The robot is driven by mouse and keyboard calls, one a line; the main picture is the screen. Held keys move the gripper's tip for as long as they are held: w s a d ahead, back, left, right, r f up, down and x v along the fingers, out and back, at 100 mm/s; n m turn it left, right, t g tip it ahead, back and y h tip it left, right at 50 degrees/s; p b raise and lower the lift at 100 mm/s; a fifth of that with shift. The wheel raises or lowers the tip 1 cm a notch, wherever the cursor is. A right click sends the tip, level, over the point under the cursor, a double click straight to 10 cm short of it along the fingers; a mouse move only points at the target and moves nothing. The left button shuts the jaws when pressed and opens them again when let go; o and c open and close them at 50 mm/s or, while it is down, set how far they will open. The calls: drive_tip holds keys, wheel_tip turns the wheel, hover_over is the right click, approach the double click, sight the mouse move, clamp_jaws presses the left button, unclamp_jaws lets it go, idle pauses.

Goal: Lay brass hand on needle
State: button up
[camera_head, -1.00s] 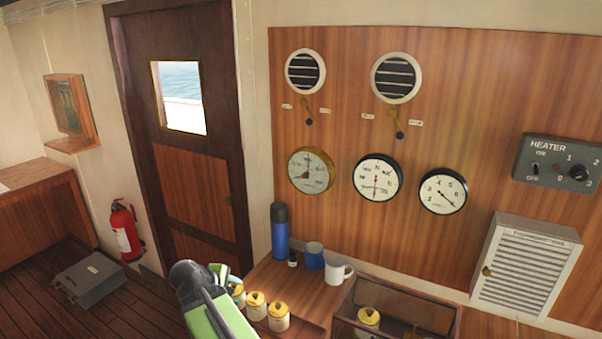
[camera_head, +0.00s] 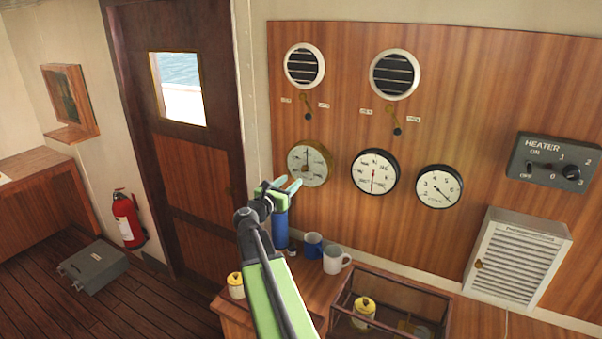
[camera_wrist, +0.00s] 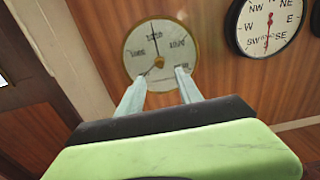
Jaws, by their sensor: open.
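The round barometer (camera_head: 310,163) with a brass rim and cream face hangs on the wood panel, leftmost of three dials. In the wrist view its face (camera_wrist: 138,44) shows a dark needle (camera_wrist: 154,36) pointing nearly straight up. A brass centre knob (camera_wrist: 159,62) sits at the hub. A brass hand seems to run from it toward the lower left, but it is too small to be sure. My gripper (camera_head: 291,186) is open and empty, just below and in front of the barometer. In the wrist view its two fingertips (camera_wrist: 160,79) stand either side of the lower face, below the hub.
A compass-marked dial (camera_head: 375,172) and a numbered dial (camera_head: 439,187) hang to the right. Below stand a blue flask (camera_head: 281,228), a blue mug (camera_head: 313,245), a white mug (camera_head: 336,260) and an open wooden box (camera_head: 385,290). Vents with small levers are above.

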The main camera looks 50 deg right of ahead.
sight(302, 170)
drive_tip(key=x, duration=0.9)
clamp_jaws()
